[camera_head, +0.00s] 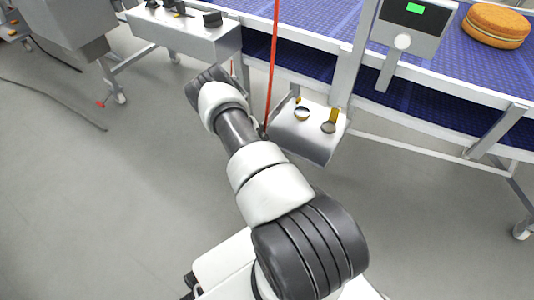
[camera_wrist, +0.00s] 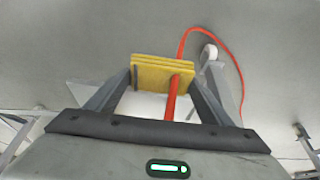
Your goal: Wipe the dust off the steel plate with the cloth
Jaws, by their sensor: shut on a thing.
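In the wrist view, my gripper (camera_wrist: 163,78) is shut on a yellow, layered thing (camera_wrist: 150,68) that looks like the folded cloth. It lies between the fingertips, and a red cord (camera_wrist: 172,98) crosses in front of it. In the head view, my arm reaches up and left, and its dark end hides the fingertips and the cloth. A bare steel plate (camera_head: 308,145), bent like a bracket, hangs at the conveyor's near side, to the right of my arm's end. It bears two round discs and yellow tabs. I cannot make out dust on it.
The red cord (camera_head: 272,60) hangs down close to my arm. A blue conveyor (camera_head: 300,25) runs along the back with an orange cake round (camera_head: 495,25) on it. A box with a green display (camera_head: 412,18) stands on a post.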

